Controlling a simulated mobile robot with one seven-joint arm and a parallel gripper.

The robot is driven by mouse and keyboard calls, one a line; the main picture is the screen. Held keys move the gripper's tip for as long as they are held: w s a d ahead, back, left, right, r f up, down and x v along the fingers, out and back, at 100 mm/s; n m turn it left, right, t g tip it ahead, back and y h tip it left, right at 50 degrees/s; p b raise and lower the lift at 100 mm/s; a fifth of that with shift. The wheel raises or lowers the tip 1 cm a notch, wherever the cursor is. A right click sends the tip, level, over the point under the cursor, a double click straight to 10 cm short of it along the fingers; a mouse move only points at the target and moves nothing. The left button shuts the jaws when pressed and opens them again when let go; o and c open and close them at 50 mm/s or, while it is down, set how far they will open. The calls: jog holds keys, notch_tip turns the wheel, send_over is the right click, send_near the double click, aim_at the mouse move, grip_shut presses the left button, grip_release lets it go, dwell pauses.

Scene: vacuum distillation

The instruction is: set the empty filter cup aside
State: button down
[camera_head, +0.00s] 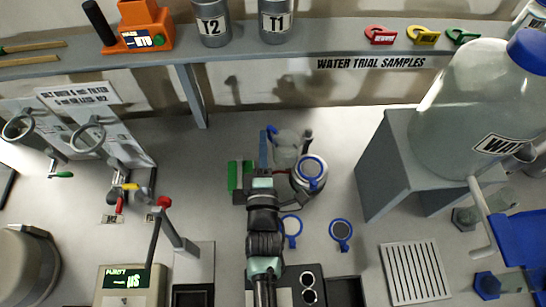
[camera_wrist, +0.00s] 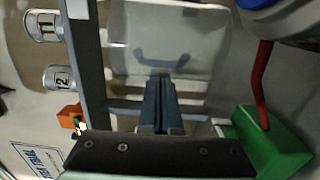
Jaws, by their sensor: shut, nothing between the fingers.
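A pale translucent cup-like vessel (camera_head: 286,143), possibly the filter cup, stands in the middle of the bench. It also shows in the wrist view (camera_wrist: 190,45), just ahead of the fingertips. Whether anything is inside it cannot be told. My gripper (camera_head: 263,134) is beside its left side in the head view, with blue fingers closed together and empty. The fingers also show in the wrist view (camera_wrist: 160,84), overlapping the vessel's image; contact cannot be told. A steel container with a blue ring on top (camera_head: 310,173) stands close to the vessel's lower right.
A green block (camera_head: 233,177) lies left of my gripper. Two blue-ringed pieces (camera_head: 291,229) (camera_head: 341,232) lie nearer the front. A grey stand (camera_head: 384,165) bears a large water bottle (camera_head: 460,100) at right. A shelf (camera_head: 330,30) runs behind. Bare bench shows left of the stand.

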jog(key=shift+w+a, duration=0.15)
jog(key=shift+w, duration=1.55)
dwell(0.4)
